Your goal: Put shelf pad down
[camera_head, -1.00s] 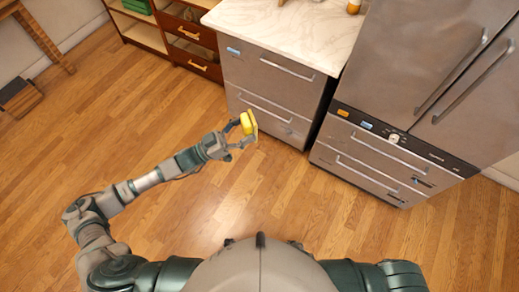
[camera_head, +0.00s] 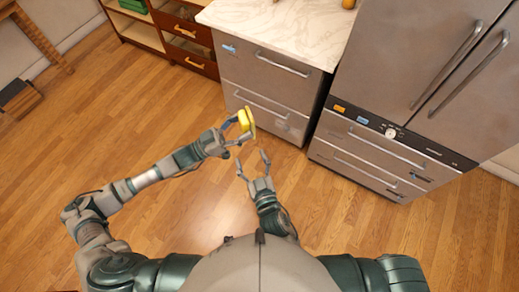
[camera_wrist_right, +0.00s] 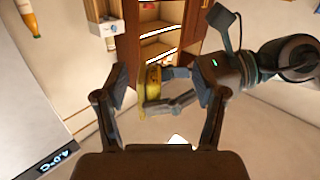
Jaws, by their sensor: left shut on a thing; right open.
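A yellow pad (camera_head: 246,122), which I take for the shelf pad, is held in the air by my left gripper (camera_head: 240,127) above the wooden floor in the head view. The left gripper is shut on it. My right gripper (camera_head: 252,161) is open and empty, a little below and to the right of the left gripper. In the right wrist view, the yellow pad (camera_wrist_right: 153,82) and the left gripper (camera_wrist_right: 168,103) show beyond the right gripper's open fingers (camera_wrist_right: 163,95). No contact between the right gripper and the pad shows.
A drawer cabinet with a white marble top (camera_head: 290,27) stands ahead. A steel refrigerator (camera_head: 410,70) is at the right. A brown open shelf unit (camera_head: 160,30) is at the back left.

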